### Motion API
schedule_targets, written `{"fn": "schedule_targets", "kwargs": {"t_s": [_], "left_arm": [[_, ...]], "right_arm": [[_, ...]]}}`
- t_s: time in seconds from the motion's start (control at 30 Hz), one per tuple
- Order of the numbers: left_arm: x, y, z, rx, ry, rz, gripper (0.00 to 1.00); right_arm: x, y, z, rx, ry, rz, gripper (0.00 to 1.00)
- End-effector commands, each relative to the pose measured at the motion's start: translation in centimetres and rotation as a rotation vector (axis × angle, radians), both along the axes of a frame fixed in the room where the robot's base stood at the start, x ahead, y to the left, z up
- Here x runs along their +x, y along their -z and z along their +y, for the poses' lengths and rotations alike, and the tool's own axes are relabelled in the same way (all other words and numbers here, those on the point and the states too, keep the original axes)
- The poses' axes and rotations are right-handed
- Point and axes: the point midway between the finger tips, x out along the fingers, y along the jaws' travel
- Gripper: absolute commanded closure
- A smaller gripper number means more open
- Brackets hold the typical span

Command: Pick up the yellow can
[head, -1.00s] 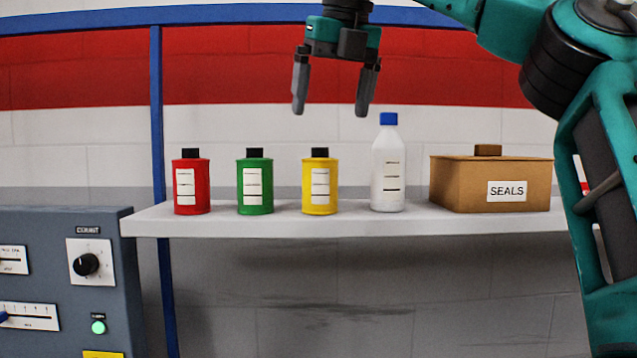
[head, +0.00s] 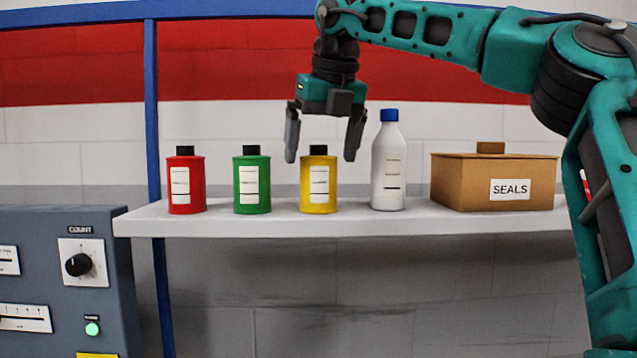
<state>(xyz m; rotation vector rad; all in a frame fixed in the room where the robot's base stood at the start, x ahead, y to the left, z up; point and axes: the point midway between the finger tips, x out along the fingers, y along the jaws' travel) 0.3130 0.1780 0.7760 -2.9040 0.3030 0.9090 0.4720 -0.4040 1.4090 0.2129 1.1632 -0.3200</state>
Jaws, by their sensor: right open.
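The yellow can (head: 318,203) stands upright on the shelf, with a black cap and a white label. It is between the green can and the white bottle. My right gripper (head: 322,158) is open and points down over the yellow can. Its fingertips appear to either side of the black cap, at about cap height in the picture. No contact with the can shows, and I cannot tell the exact depth between them. My left gripper is not in view.
A green can (head: 252,206) and a red can (head: 186,206) stand to the left on the white shelf (head: 330,224). A white bottle (head: 388,165) with a blue cap is close on the right, then a brown SEALS box (head: 470,185). A grey control panel (head: 60,235) is at lower left.

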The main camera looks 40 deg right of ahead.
Motion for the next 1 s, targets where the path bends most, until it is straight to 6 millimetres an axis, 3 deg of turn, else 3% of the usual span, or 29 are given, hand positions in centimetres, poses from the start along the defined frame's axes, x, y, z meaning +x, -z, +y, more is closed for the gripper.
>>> {"fn": "schedule_targets", "kwargs": {"t_s": [0.27, 0.5, 1.0], "left_arm": [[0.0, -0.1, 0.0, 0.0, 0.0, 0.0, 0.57], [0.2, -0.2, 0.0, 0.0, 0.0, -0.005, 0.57], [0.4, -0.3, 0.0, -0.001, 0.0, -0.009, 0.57]], "right_arm": [[1.5, 3.7, -0.7, 0.001, -0.001, 0.003, 0.03], [1.7, 4.0, -0.8, 0.0, 0.0, -0.001, 0.03], [1.7, 4.0, -0.8, -0.001, 0.0, -0.001, 0.49]]}}
